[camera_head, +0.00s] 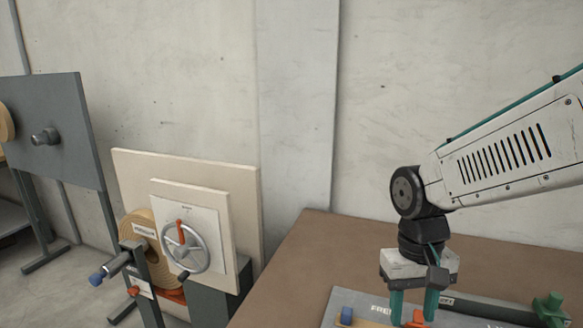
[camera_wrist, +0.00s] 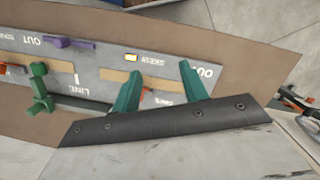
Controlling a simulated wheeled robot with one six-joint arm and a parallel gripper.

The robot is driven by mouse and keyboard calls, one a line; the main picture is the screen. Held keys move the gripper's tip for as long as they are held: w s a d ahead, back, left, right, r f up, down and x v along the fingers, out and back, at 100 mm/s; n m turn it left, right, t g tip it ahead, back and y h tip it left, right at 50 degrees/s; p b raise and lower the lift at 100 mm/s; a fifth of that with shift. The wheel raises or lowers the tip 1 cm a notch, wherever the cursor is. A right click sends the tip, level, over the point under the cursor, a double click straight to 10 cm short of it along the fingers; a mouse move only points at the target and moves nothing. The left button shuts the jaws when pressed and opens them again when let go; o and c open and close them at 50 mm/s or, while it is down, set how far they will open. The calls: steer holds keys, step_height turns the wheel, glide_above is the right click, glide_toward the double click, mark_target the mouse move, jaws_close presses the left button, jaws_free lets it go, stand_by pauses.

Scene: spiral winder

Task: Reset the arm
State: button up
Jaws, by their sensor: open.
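My gripper (camera_head: 413,308) hangs down from my arm over the labelled grey panel (camera_head: 343,297) on the brown table. It also shows in the wrist view (camera_wrist: 160,85), where its two green fingers stand apart with nothing held between them. The fingers hang over the panel; I cannot tell how close their tips are to it. In the head view the fingers partly cover an orange part on the panel.
Left of the table stands a board with a grey handwheel (camera_head: 186,246). A dark grey plate (camera_head: 50,130) stands far left. The wall behind is bare.

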steer(key=s+d+r+t, duration=0.1)
steer(key=s+d+r, duration=0.2)
steer(key=s, duration=0.3)
steer(key=s+d+r+t, duration=0.2)
steer(key=s+d+r, duration=0.1)
steer(key=s+r, duration=0.1)
steer(key=shift+s+r+m, duration=0.3)
steer(key=shift+s+r, duration=0.1)
steer(key=shift+s, duration=0.45)
